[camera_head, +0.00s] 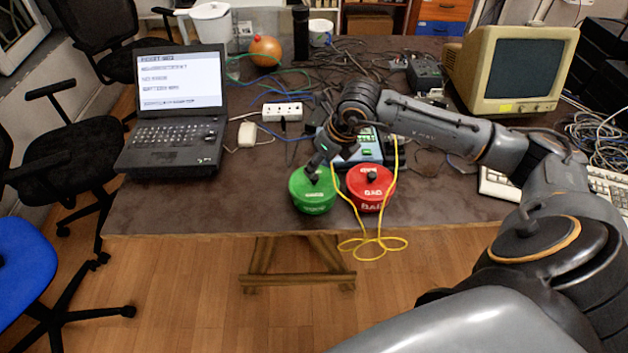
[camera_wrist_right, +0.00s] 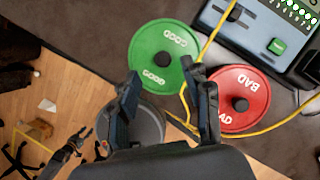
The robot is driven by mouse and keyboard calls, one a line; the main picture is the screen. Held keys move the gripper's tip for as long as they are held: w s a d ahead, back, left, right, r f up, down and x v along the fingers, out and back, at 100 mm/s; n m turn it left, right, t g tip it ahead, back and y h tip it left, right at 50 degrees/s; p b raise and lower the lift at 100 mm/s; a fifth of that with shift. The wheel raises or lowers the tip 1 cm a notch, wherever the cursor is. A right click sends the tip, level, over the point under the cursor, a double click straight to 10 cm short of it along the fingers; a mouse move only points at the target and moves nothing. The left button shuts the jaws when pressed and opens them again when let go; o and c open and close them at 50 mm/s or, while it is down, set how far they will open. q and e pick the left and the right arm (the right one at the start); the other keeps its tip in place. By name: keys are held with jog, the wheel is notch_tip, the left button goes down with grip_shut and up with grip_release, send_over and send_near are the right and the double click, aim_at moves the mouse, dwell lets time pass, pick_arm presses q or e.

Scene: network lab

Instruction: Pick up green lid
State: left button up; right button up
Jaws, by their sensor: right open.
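The green lid (camera_head: 314,190) marked GOOD sits near the table's front edge, with a black knob in its middle. It also shows in the right wrist view (camera_wrist_right: 150,48). My right gripper (camera_head: 318,170) reaches down over it from behind. In the right wrist view its two fingers (camera_wrist_right: 162,72) are apart, over the lid's near part, with the knob seen just past the tips. Nothing is between the fingers; whether they touch the lid I cannot tell. My left gripper does not show in the head view.
A red lid (camera_head: 371,188) marked BAD stands close on the right. A yellow cable (camera_head: 372,243) runs between the lids and hangs over the table edge. A blue-grey device (camera_head: 368,147) lies behind. The laptop (camera_head: 178,110) stands left, the monitor (camera_head: 513,68) right. Table left of the green lid is clear.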

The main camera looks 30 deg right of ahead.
aim_at(316, 177)
jog(key=shift+s+d+p+x, duration=0.15)
jog(key=shift+p+x, duration=0.25)
jog(key=shift+x, duration=1.1)
jog(key=shift+s+d+p+x, duration=0.1)
jog(key=shift+p+x, duration=0.25)
jog(key=shift+x, duration=1.1)
grip_shut()
